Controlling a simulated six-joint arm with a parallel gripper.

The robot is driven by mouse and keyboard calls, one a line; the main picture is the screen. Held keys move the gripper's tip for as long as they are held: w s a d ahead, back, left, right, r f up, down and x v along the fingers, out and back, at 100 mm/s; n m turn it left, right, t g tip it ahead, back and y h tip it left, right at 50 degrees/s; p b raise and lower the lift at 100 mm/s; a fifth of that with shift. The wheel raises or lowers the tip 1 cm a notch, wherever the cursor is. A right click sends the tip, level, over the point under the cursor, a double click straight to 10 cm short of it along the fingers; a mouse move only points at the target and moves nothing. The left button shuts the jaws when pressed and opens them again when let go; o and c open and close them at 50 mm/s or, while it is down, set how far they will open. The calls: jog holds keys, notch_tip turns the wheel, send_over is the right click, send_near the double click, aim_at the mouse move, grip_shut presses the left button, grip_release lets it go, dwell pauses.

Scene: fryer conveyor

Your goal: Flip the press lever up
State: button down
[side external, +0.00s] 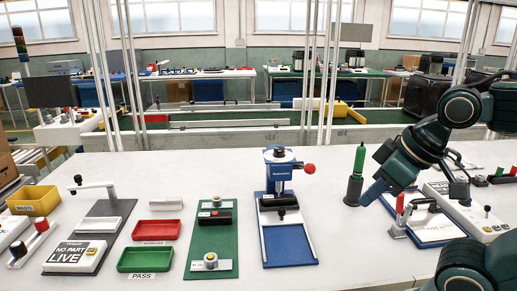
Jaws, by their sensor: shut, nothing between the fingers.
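The blue press (279,180) stands upright on a blue and white base plate (290,245) in the middle of the table. Its lever ends in a red ball knob (309,168), which sticks out to the right near the press head, roughly level. My gripper (369,197) is right of the press, pointing down and left, shut and empty. It is clear of the knob, with a green-handled tool between them in the picture. The finger detail is small and hard to make out.
The green-handled tool (359,160) stands in a dark holder beside my gripper. A red-handled clamp (400,205) is at right. Left are a green plate (213,232), red tray (152,230), green tray (145,259), yellow bin (34,199) and black-knobbed lever (90,184). The table behind the press is clear.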

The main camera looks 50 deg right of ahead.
jog(key=w+d+f+n+h, duration=0.2)
jog(key=w+n, duration=0.4)
jog(key=n, duration=0.6)
jog(key=w+d+f+n+h, duration=0.2)
jog(key=w+n, duration=0.5)
jog(key=n, duration=0.6)
jog(key=d+h, duration=0.1)
jog(key=d, duration=0.1)
jog(key=shift+w+d+f, duration=0.25)
jog(key=shift+d+f, duration=0.05)
jog(key=shift+f, duration=0.1)
jog(key=shift+w+x, duration=0.2)
jog(key=shift+x, duration=4.75)
jog(key=shift+w+d+r, duration=0.15)
jog(key=shift+d+r, duration=0.2)
jog(key=shift+r, duration=0.25)
jog(key=shift+w+d+r, duration=0.2)
jog(key=shift+d+r, duration=0.1)
jog(key=shift+r, duration=0.3)
jog(key=shift+w+d+r, duration=0.15)
jog(key=shift+d+r, duration=0.2)
jog(key=shift+r, duration=0.3)
